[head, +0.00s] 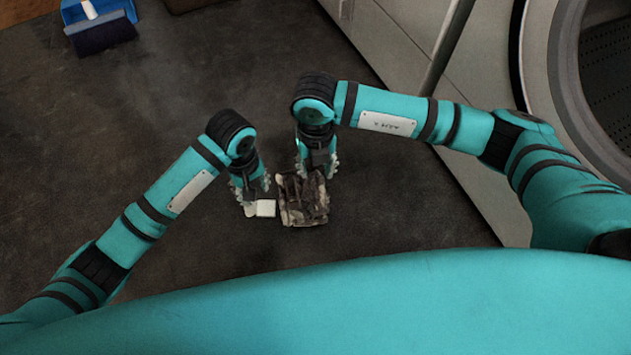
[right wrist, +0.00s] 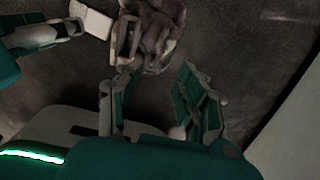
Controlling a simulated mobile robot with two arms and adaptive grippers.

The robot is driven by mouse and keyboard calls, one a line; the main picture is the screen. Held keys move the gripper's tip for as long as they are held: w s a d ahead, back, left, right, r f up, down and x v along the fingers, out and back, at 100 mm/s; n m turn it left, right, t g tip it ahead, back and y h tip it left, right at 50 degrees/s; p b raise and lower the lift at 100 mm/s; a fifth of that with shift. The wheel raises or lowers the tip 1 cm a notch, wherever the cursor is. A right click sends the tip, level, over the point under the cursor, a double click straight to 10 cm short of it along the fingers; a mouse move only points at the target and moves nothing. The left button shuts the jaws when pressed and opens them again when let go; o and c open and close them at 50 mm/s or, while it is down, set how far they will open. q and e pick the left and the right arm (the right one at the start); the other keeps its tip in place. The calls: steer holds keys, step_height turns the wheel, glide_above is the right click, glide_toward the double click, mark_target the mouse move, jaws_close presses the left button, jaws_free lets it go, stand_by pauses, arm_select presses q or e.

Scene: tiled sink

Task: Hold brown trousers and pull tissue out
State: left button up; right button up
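The brown trousers (head: 303,203) lie in a crumpled, folded bundle on the dark floor; they also show at the top of the right wrist view (right wrist: 155,35). A small white block-like tissue (head: 266,208) is just left of the trousers, and it shows in the right wrist view (right wrist: 92,19). My left gripper (head: 250,202) is at the tissue, its tips touching or very close to it; whether they grip it is unclear. My right gripper (head: 316,172) is at the trousers' far edge. Its fingers (right wrist: 160,88) are spread apart, with one tip beside or overlapping the trousers.
A blue dustpan with a dark brush (head: 101,32) is at the far left on the floor. Grey cabinet fronts (head: 400,60) and a round washing machine door (head: 590,90) stand along the right. The floor left of my arms is clear.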

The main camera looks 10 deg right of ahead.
mark_target(316, 188)
step_height(316, 188, down, 9)
steer(key=shift+f, duration=0.1)
stand_by(0.4)
jaws_close()
stand_by(0.4)
